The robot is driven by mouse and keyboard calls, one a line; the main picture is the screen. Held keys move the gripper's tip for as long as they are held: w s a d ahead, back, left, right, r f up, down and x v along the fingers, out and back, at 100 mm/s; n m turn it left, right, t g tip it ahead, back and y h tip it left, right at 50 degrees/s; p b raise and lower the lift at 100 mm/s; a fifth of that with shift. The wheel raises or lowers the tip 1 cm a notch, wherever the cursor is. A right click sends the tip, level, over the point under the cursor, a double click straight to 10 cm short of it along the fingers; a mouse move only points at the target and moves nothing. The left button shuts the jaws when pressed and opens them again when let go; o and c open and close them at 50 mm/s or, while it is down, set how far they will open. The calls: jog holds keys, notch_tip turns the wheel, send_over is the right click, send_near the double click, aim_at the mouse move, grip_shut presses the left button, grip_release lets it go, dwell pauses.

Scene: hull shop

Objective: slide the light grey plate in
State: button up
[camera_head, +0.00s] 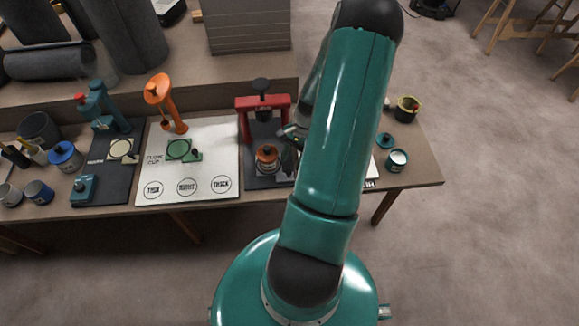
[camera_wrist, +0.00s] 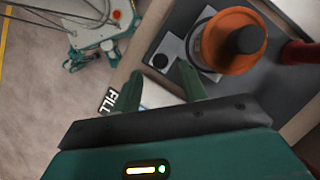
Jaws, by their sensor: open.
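A light grey plate (camera_wrist: 172,45) with a dark round spot near its end shows in the wrist view. It juts out beside a round orange-and-black part (camera_wrist: 230,40), which seems to cover its other end. How far it reaches under that part is hidden. The same orange part (camera_head: 267,156) shows in the head view on a dark base under a red press (camera_head: 262,106). My gripper (camera_wrist: 158,88) is open, with nothing visible between its fingers. Its fingertips are a little short of the plate's free end in the wrist view. In the head view my arm hides most of the gripper.
A white board (camera_head: 212,140) with printed circles and an orange lever tool (camera_head: 164,100) lie left of the press. A teal press (camera_head: 103,108) stands farther left. A teal-rimmed pot (camera_head: 397,160) and a dark cup (camera_head: 408,108) stand to the right, near the bench's end.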

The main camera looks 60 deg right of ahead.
aim_at(289, 170)
jog(key=shift+x, duration=1.95)
grip_shut()
jog(key=shift+w+d, duration=1.45)
jog(key=shift+d, duration=0.15)
grip_release()
